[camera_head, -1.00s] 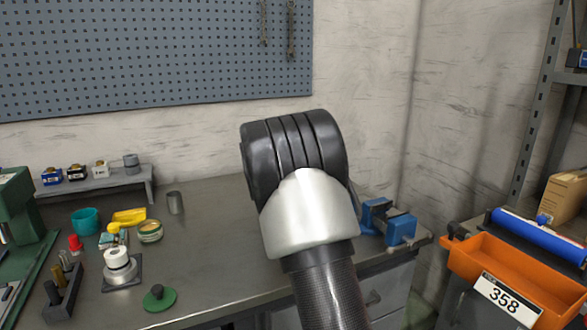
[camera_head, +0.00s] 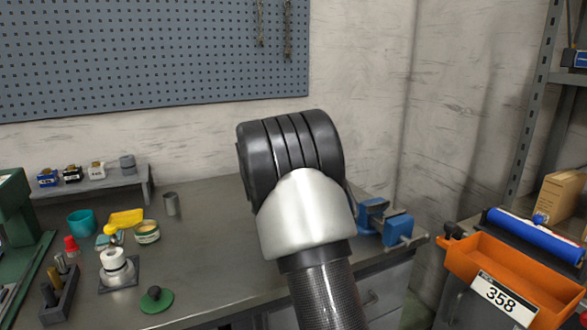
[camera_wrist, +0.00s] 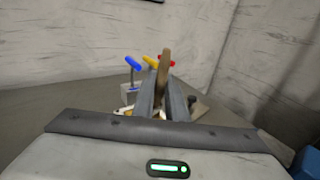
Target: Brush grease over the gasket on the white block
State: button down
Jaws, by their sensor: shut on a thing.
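In the wrist view, my gripper (camera_wrist: 165,108) has its two grey fingers close together around a brush (camera_wrist: 164,64), of which the brown wooden handle shows upright between them. The bristles cannot be made out. Just beyond the fingers are a blue T-handle (camera_wrist: 133,63) on a pale block (camera_wrist: 129,94), and yellow and red handles. Pale pieces show low beside the fingers, partly hidden. I cannot make out the gasket or be sure which is the white block. In the head view my arm hides the gripper and that part of the bench.
On the bench (camera_head: 215,245) at left stand a round tin (camera_head: 147,232), a teal cup (camera_head: 82,222), a white cylinder on a grey base (camera_head: 114,262) and a green disc (camera_head: 156,300). A blue vise (camera_head: 398,228) is right of my arm, an orange bin (camera_head: 520,275) further right.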

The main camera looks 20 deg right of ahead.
jog(key=shift+a, duration=1.2)
jog(key=shift+a, duration=0.1)
jog(key=shift+a, duration=0.55)
jog(key=shift+r, duration=0.1)
notch_tip(320, 180, up, 7)
jog(key=p, duration=0.3)
jog(key=shift+p, duration=0.4)
